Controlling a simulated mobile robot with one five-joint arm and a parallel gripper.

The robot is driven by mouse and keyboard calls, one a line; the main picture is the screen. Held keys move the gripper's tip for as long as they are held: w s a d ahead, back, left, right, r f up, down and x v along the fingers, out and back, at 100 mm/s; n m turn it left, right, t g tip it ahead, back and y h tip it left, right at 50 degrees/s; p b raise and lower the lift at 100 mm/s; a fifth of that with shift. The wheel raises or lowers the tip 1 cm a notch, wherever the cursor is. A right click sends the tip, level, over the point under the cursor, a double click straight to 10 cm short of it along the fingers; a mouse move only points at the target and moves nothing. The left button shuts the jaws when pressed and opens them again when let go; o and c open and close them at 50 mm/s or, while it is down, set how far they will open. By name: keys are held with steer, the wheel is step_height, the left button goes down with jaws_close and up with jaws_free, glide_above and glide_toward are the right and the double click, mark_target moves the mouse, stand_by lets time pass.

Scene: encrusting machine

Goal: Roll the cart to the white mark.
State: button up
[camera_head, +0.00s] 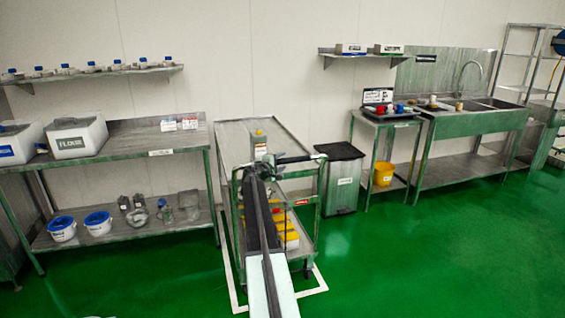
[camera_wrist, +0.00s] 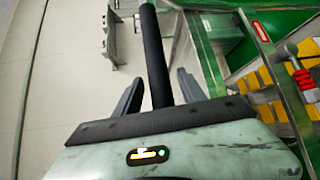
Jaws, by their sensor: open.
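The steel cart (camera_head: 235,132) stands near the wall in the middle of the head view. The white mark (camera_head: 230,277) is a painted outline on the green floor; its lines show left of the cart and at its front right corner. The cart appears to stand inside this outline, though my arm hides part of the front. My gripper (camera_head: 262,165) is at the cart's near end. In the wrist view my gripper (camera_wrist: 155,85) is open, with a dark handle bar (camera_wrist: 155,55) running between its two fingers. I cannot tell whether they touch the bar.
A grey bin (camera_head: 344,185) stands close to the cart's right. A steel table (camera_head: 120,147) with white containers is on the left. A small table (camera_head: 385,120) and a sink (camera_head: 475,120) are on the right. The green floor at front right is clear.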

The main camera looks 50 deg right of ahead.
steer(key=a, duration=0.4)
steer(key=s+a+r+p, duration=0.1)
steer(key=a, duration=0.2)
steer(key=shift+a, duration=0.1)
